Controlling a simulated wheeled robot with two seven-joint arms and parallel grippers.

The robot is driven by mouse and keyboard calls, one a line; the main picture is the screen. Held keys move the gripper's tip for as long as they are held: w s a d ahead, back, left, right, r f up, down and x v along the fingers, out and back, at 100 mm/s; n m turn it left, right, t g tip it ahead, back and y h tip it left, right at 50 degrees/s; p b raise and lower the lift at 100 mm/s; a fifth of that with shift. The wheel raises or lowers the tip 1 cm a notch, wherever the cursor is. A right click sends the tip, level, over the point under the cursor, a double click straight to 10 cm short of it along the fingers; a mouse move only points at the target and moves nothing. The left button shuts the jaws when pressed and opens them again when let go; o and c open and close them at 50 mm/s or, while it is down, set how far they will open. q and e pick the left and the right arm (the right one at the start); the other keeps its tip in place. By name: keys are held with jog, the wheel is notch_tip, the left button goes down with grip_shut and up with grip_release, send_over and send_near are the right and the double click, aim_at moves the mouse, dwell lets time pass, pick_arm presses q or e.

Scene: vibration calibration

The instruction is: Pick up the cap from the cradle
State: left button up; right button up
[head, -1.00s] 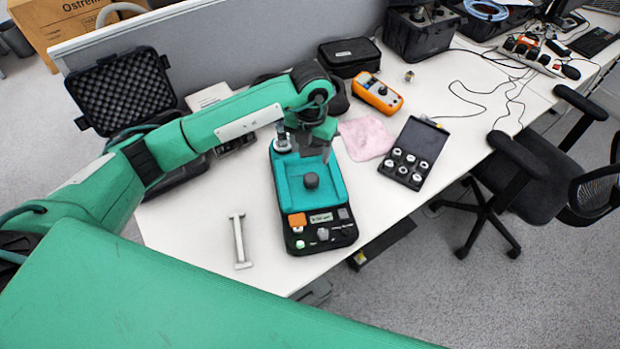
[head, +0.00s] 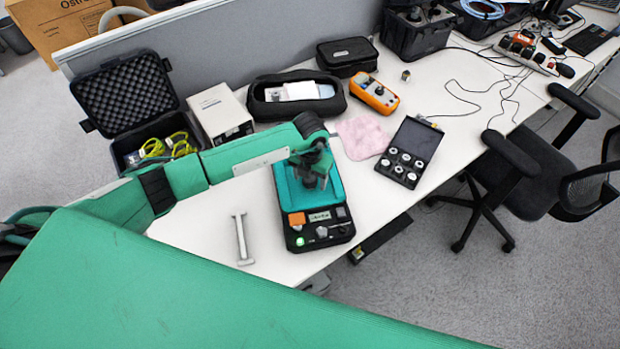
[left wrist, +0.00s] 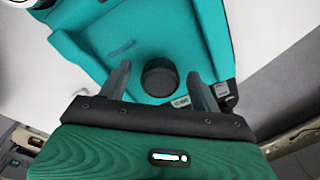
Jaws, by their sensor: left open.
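A black round cap (left wrist: 160,78) stands on the teal top of the calibrator (head: 337,188), which I take to be the cradle. My left gripper (left wrist: 158,72) is open, with one finger on each side of the cap in the left wrist view. Gaps show between both fingers and the cap, and I cannot tell how far the tips are above the teal surface. In the head view my left gripper (head: 315,178) is over the teal top and largely hides the cap. My right gripper is not in view.
A pale bar-shaped piece (head: 241,238) lies left of the calibrator. A black case of round parts (head: 411,150), a pink cloth (head: 364,138) and an orange meter (head: 374,94) lie to the right and behind. An open case (head: 122,95) and a beige box (head: 220,113) stand behind my left arm.

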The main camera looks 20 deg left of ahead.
pick_arm(q)
jog(key=shift+c, duration=0.2)
jog(key=c, duration=1.1)
jog(key=shift+o, duration=0.2)
